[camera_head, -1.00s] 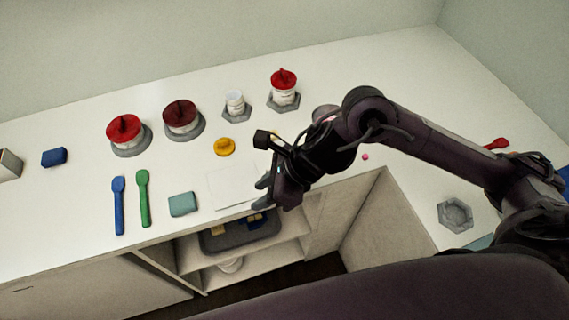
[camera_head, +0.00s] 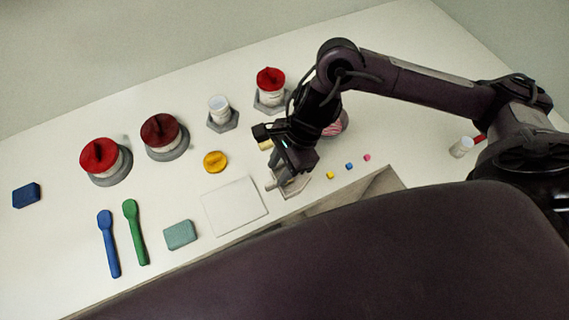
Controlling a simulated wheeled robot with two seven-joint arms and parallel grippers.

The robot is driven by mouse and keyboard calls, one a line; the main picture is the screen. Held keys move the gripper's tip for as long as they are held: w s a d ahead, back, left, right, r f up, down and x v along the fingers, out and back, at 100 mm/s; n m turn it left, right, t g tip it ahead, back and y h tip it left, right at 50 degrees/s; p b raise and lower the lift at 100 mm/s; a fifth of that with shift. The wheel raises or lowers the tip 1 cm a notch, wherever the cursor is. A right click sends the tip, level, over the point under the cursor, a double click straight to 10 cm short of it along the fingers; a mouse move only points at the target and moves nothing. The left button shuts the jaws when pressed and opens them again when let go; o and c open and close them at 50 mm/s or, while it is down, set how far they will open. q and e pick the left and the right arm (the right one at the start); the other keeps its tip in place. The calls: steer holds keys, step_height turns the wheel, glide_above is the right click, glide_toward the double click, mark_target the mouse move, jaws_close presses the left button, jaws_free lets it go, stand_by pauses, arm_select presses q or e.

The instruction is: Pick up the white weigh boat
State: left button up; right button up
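A pale, angular, shallow dish that looks like the white weigh boat (camera_head: 296,188) sits on the counter right of a flat white square (camera_head: 234,207). My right gripper (camera_head: 281,178) points down right over the dish and partly hides it. I cannot tell whether the fingers touch the dish or how far apart they are. My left gripper is not in view.
Red-lidded jars (camera_head: 100,156) (camera_head: 270,80), a dark red-lidded jar (camera_head: 160,131) and a white jar (camera_head: 219,108) stand behind. A yellow lid (camera_head: 215,162), blue scoop (camera_head: 109,243), green scoop (camera_head: 136,232) and teal block (camera_head: 180,235) lie left. Small cubes (camera_head: 349,166) lie right.

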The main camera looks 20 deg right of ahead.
mark_target(273, 182)
steer(key=x, duration=0.1)
steer(key=p+x, duration=0.1)
steer(key=x, duration=0.1)
steer(key=shift+s+a+f+p, duration=0.15)
steer(key=shift+s+f+p, duration=0.1)
steer(key=shift+f+p, duration=0.05)
steer(key=shift+w+a+f, duration=0.1)
steer(key=shift+f, duration=0.25)
steer(key=c, duration=0.5)
jaws_close()
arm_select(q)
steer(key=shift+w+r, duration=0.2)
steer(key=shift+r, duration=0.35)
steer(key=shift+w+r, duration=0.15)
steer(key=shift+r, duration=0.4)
